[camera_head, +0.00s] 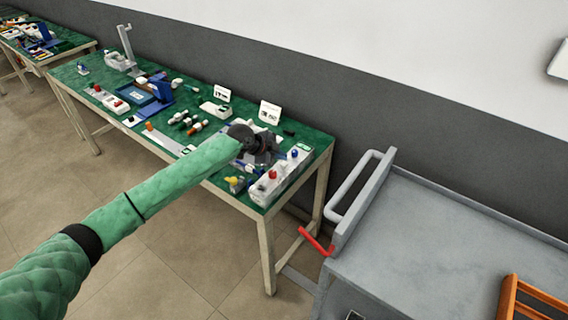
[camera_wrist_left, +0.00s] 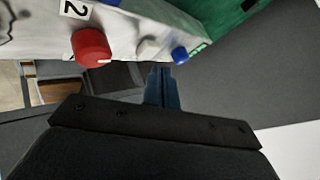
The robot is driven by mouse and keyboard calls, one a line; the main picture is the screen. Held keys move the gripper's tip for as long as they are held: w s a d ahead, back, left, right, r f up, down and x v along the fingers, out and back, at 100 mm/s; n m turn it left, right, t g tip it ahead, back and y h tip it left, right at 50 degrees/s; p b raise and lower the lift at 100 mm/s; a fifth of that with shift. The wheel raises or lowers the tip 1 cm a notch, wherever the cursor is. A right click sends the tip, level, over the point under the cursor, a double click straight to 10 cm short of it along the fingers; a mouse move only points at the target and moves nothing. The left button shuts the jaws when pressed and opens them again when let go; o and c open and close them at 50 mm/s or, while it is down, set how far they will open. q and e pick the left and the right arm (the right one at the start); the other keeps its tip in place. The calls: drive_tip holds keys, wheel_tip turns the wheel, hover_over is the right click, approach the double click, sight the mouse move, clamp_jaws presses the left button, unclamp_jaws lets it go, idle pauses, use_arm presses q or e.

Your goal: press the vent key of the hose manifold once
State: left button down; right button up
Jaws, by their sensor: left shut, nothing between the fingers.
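The hose manifold appears to be the long white box (camera_head: 283,178) at the right end of the green table. It has a red knob (camera_head: 272,174) at its near end and a blue knob (camera_head: 294,153) toward its far end. In the left wrist view the red knob (camera_wrist_left: 91,46), a pale knob (camera_wrist_left: 148,47) and the blue knob (camera_wrist_left: 180,55) show on its white face. I cannot tell which part is the vent key. My left gripper (camera_wrist_left: 163,72) is shut and empty, its tips close to the blue and pale knobs; contact is unclear. My right gripper is out of view.
The green table (camera_head: 67,75) carries several devices, tools and white sign cards (camera_head: 269,112). A grey cart (camera_head: 430,250) with a rail stands right of the table. A dark wall runs behind it. Floor is open in front.

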sight(281, 164)
use_arm(q)
drive_tip(key=shift+r+p, duration=1.2)
drive_tip(key=shift+r, duration=1.35)
